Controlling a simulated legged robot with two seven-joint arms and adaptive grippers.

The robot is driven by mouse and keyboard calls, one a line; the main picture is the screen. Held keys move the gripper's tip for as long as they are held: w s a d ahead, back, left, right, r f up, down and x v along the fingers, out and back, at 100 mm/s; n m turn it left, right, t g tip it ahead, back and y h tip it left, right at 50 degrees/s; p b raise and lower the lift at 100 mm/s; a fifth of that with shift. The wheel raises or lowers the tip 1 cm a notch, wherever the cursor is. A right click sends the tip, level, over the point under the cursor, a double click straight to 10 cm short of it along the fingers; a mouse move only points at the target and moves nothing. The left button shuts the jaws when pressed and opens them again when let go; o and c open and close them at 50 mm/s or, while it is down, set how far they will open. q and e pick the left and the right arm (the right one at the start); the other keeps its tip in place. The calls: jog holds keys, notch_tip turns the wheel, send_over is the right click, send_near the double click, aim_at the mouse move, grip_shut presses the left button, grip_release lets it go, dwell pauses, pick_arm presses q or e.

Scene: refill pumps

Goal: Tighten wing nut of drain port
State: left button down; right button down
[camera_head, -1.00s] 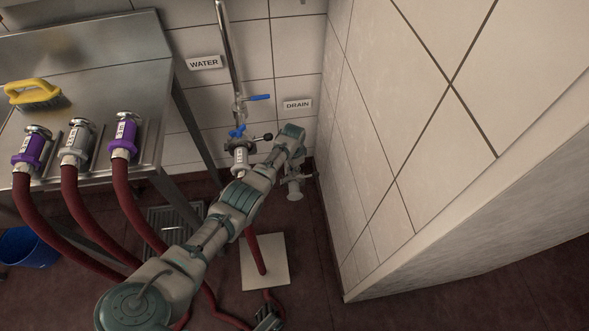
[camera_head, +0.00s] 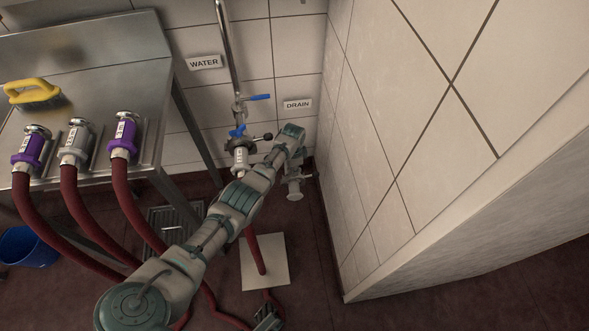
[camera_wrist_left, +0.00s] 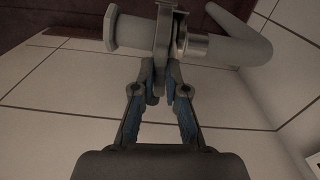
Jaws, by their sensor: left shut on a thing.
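The drain port (camera_head: 295,186) is a grey pipe fitting low on the tiled wall, below the DRAIN sign (camera_head: 297,104). My left arm reaches across the head view and its wrist end covers part of the port. In the left wrist view the drain pipe (camera_wrist_left: 235,50) runs across the top, with a clamp (camera_wrist_left: 163,35) around its joint. My left gripper (camera_wrist_left: 165,85) is shut on a small part below the clamp, seemingly the wing nut, mostly hidden between the fingertips. At the bottom of the head view a gripper (camera_head: 268,318), seemingly my right, shows only in part.
A vertical water pipe with blue-handled valves (camera_head: 258,97) stands just left of the port. A steel table (camera_head: 90,60) with several hose couplings and a yellow brush (camera_head: 33,92) is at left. A tiled wall (camera_head: 400,150) closes the right side. Red hoses cross the floor.

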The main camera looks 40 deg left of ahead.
pick_arm(q)
jog(key=c, duration=1.4)
grip_release()
jog(key=shift+w+a+r, duration=0.2)
jog(key=shift+w+r, duration=0.05)
jog(key=shift+o, duration=1)
jog(key=shift+f, duration=0.2)
jog(key=shift+s, duration=0.1)
jog(key=shift+r, duration=0.45)
notch_tip(320, 180, up, 6)
jog(key=shift+r, duration=0.2)
